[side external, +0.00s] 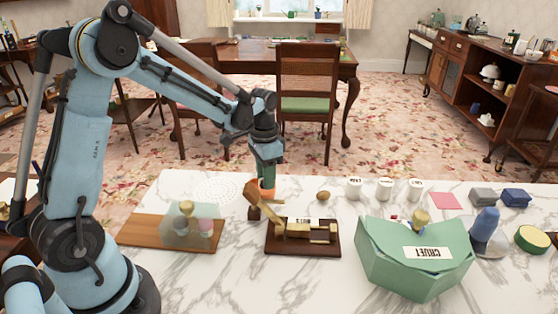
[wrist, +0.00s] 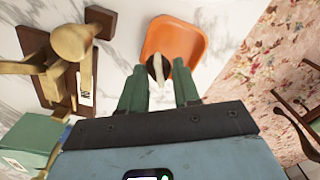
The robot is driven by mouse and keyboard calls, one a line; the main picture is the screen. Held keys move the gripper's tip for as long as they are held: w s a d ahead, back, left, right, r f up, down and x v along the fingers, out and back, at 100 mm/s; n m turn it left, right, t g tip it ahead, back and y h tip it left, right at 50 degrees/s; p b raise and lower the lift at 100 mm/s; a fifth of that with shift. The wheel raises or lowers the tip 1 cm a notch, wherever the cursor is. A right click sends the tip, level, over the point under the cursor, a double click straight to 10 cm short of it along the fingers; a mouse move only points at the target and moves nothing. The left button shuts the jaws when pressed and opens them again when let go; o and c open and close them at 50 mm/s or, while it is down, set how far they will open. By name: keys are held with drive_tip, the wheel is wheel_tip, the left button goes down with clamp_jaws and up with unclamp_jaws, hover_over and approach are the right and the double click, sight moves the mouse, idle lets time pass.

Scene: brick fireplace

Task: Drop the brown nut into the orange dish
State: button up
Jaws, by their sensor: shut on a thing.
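My gripper (wrist: 160,76) has green fingers and is shut on the brown nut (wrist: 151,69), which is dark with a pale patch between the fingertips. The orange dish (wrist: 189,40) lies just beyond and beneath the nut in the wrist view, and the nut overlaps its near edge there. In the side view my gripper (side external: 267,176) points down over the orange dish (side external: 268,192), at the far edge of the marble counter. The dish is partly hidden by a wooden knob there, and the held nut cannot be made out.
A brass and wood device on a dark board (side external: 302,246) stands close in front of the dish, its knob (wrist: 73,43) raised. A tan nut-like object (side external: 323,195) lies to the right. A green box (side external: 414,270), a wooden board (side external: 150,230) and white pots (side external: 384,188) stand around.

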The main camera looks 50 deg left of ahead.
drive_tip(key=shift+f, duration=0.65)
drive_tip(key=o, duration=1)
drive_tip(key=shift+r, duration=0.1)
wheel_tip(320, 180, up, 12)
wheel_tip(320, 180, down, 12)
drive_tip(key=shift+r, duration=0.6)
